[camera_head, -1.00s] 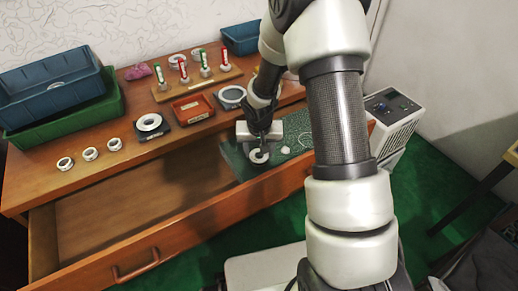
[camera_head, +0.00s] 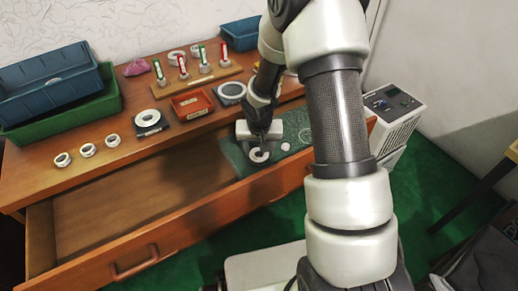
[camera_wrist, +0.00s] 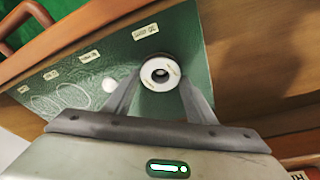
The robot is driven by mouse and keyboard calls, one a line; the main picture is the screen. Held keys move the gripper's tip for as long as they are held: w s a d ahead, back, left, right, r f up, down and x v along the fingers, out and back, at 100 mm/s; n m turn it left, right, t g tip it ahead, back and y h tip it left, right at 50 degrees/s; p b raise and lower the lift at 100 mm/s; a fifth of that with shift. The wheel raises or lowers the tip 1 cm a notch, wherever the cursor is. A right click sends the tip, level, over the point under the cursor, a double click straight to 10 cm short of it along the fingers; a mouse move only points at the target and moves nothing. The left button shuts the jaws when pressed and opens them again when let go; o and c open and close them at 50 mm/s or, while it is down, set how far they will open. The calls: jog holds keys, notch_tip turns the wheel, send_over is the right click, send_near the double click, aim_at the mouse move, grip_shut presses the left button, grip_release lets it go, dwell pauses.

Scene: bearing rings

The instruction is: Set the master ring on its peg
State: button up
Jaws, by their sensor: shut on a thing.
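A white ring (camera_wrist: 149,82) with a round hole sits between the two fingers of my gripper (camera_wrist: 160,92) in the wrist view. My gripper is shut on it. In the head view the ring (camera_head: 259,157) shows just below my gripper (camera_head: 259,143), over the green mat (camera_head: 294,124) in the open drawer. Something grey shows in the ring's hole; I cannot tell whether it is a peg. I cannot tell whether the ring touches the mat. A wooden rack (camera_head: 172,88) at the back holds several upright posts with red or green tags.
The drawer (camera_head: 150,190) is open, its left part empty. Small white rings (camera_head: 87,150) and a larger ring on a dark plate (camera_head: 160,130) lie on the top. A red tray (camera_head: 192,103), a green bin (camera_head: 60,125) and blue bins (camera_head: 45,82) stand farther back.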

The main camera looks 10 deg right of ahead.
jog(key=shift+f+b, duration=0.35)
jog(key=shift+f, duration=0.1)
jog(key=o, duration=1.3)
jog(key=shift+o, duration=0.2)
jog(key=shift+r, duration=0.1)
jog(key=d+p+v, duration=0.1)
jog(key=p+v, duration=0.3)
jog(key=v, duration=1.3)
jog(key=shift+a+r+p, duration=0.15)
jog(key=shift+a+p, duration=0.15)
jog(key=shift+a, duration=0.2)
